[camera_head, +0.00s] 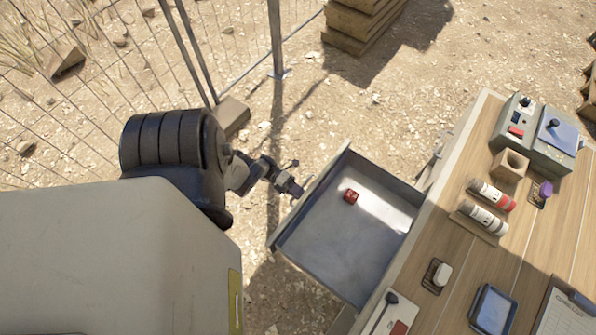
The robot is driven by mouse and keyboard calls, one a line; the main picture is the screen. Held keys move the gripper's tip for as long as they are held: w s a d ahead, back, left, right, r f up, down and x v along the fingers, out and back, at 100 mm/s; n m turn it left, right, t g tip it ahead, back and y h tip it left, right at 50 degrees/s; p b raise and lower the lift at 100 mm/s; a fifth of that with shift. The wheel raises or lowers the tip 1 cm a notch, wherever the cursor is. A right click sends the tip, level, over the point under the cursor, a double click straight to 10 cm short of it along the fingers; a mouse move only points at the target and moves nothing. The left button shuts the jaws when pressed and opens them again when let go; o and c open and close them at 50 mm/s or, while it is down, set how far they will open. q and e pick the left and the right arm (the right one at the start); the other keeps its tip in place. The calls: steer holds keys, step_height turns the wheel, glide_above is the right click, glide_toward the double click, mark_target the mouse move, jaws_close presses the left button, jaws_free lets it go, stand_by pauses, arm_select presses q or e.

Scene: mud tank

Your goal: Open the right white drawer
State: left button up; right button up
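A drawer (338,245) with a pale inside and a grey rim is pulled well out from the left side of the wooden workbench (447,262). My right gripper is out of view.
The bench holds a control box (515,118) with a joystick box, red and white cylinders (491,195), a purple-topped item (544,189) and a blue-grey tray (493,309). A wire fence (276,40) and stacked timber (358,25) stand behind. Bare gravelly ground lies between fence and drawer.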

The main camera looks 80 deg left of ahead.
arm_select(q)
steer(key=shift+o, duration=1.2)
steer(key=shift+a, duration=0.1)
steer(key=b+v, duration=0.2)
steer(key=v, duration=1.1)
steer(key=shift+s+a, duration=0.25)
steer(key=shift+s, duration=0.05)
